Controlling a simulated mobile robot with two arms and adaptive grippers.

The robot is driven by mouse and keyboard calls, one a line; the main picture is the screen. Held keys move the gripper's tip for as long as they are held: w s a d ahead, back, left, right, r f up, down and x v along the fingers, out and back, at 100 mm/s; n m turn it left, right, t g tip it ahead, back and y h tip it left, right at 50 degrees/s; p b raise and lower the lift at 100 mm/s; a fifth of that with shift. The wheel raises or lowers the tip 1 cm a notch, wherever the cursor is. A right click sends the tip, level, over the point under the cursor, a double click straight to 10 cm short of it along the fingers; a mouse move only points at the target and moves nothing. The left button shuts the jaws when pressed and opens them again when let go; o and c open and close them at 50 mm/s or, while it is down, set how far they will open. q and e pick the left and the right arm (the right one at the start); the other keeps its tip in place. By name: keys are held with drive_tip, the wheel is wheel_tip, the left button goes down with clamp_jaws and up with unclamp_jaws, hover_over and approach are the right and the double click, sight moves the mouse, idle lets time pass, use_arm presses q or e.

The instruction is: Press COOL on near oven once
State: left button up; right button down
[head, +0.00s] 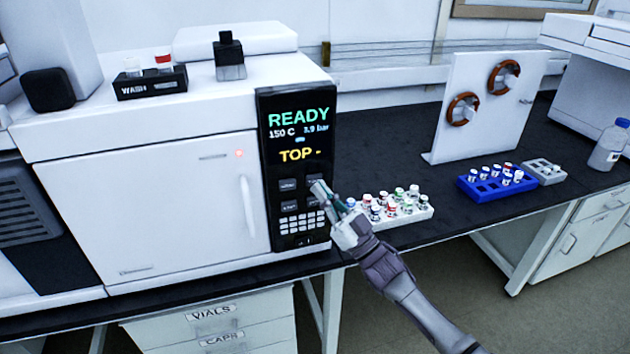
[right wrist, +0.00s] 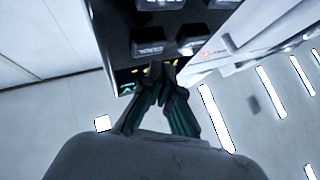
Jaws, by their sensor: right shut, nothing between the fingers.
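The near oven (head: 160,200) is a white box with a closed door and a black control panel (head: 265,165) on its right side. Its display (head: 298,132) reads READY, 150 C, 3.9 bar and TOP. Below it are dark buttons (head: 288,185) and a pale keypad; I cannot read which button is COOL. My right gripper (head: 318,187) is shut and empty, its tips at the panel's upper right button, mostly covering it. In the right wrist view the fingertips (right wrist: 166,72) are close to the panel's buttons (right wrist: 148,48); contact cannot be told. My left gripper is not in view.
A white rack of capped vials (head: 420,212) stands right of the panel, close behind my right gripper. Farther right are a blue vial rack (head: 472,188), a white board with two copper-coloured rings (head: 480,135) and a bottle (head: 608,148). A WASH holder (head: 150,85) sits on the oven.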

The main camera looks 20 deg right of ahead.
drive_tip(key=shift+w, duration=0.15)
idle(0.4)
drive_tip(key=shift+w+b, duration=0.3)
drive_tip(key=shift+w+b, duration=0.4)
drive_tip(key=shift+w, duration=0.05)
idle(0.6)
drive_tip(key=shift+s, duration=0.2)
drive_tip(key=shift+s+p, duration=0.6)
drive_tip(key=shift+s, duration=0.1)
drive_tip(key=s+p, duration=0.3)
drive_tip(key=s, duration=0.2)
drive_tip(key=shift+d, duration=0.1)
